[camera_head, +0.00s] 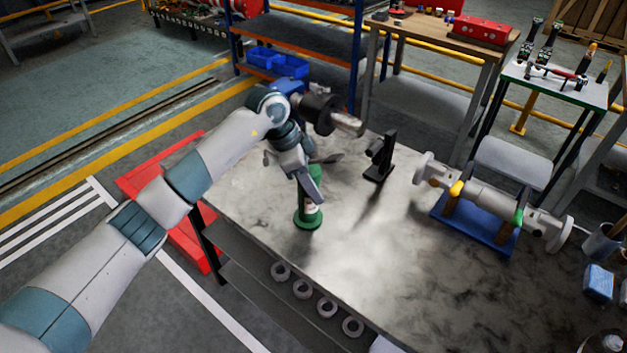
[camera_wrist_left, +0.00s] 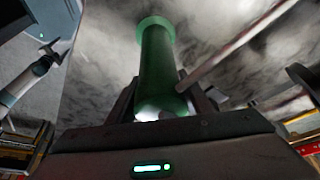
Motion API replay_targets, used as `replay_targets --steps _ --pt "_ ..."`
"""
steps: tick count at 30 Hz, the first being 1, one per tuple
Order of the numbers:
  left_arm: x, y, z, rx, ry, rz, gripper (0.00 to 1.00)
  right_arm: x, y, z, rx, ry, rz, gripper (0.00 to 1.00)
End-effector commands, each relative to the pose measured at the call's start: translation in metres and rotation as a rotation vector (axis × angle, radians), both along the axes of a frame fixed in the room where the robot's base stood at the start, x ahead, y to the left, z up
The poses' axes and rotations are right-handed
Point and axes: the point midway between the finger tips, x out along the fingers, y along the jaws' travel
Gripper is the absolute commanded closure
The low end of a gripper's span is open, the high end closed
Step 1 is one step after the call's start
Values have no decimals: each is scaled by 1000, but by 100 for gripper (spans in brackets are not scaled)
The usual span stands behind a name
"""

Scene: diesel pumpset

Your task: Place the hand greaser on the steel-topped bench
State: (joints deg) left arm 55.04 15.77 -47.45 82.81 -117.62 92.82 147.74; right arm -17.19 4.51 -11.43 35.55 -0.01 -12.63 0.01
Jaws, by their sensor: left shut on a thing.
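The green hand greaser (camera_head: 309,214) is upright at the left part of the steel-topped bench (camera_head: 390,265). Its flared green foot is at the bench top; I cannot tell whether it touches. My left gripper (camera_head: 309,187) is shut on the green body from above and hides its upper part. In the left wrist view the green barrel (camera_wrist_left: 160,65) runs between the fingers, with the flared end away from the palm and a pale rod slanting off to the right. My right gripper is not in view.
A black upright stand (camera_head: 380,158) is behind the greaser. A grey shaft assembly on a blue cradle (camera_head: 472,225) stands to the right. Several rings (camera_head: 302,289) sit below the bench's front edge. The bench's front middle is clear.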

Motion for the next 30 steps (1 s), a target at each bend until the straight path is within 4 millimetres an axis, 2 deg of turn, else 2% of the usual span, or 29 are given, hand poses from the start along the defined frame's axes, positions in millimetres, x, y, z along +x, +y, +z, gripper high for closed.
replay_targets --steps 11,12,13,25,30 --pt "1 -1 0 -3 -5 0 100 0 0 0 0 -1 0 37" --pt "0 0 -2 -1 -1 -1 44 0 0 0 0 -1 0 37" --pt "0 0 -2 -1 -1 -1 37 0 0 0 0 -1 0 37" --pt "1 0 0 -1 -2 1 35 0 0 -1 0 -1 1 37" --pt "1 5 10 0 -5 2 35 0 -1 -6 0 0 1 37"
